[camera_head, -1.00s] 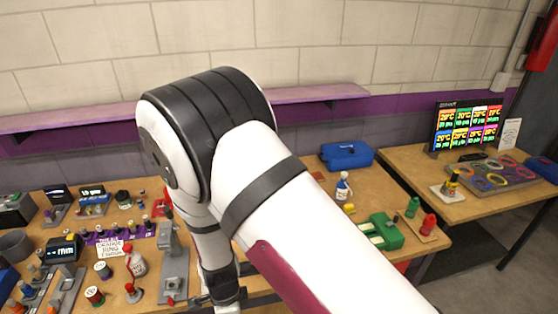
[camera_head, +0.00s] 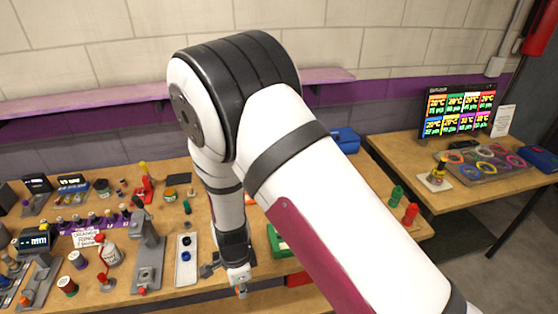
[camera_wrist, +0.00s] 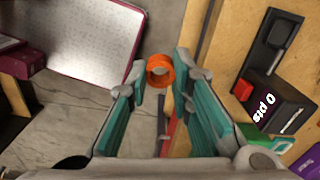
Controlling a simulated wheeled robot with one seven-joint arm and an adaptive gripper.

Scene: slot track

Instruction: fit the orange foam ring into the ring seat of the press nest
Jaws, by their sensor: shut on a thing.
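The orange foam ring (camera_wrist: 160,83) is between the fingertips of my gripper (camera_wrist: 160,75) in the wrist view, its round opening showing. My gripper is shut on it. In the head view my gripper (camera_head: 241,284) hangs near the bench's front edge, and the ring there is too small to make out clearly. A grey press-like stand (camera_head: 150,262) is on the bench to the gripper's left. A pale plate (camera_head: 186,272) with dark and blue round parts lies between them. I cannot tell which of these is the press nest, and no ring seat shows clearly.
A green case (camera_head: 279,243) is just right of my gripper. Bottles, spools and small fixtures crowd the bench's left. A side table (camera_head: 450,190) with a tray of coloured rings (camera_head: 488,165) stands at right. The wrist view shows grey floor (camera_wrist: 75,125) below left.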

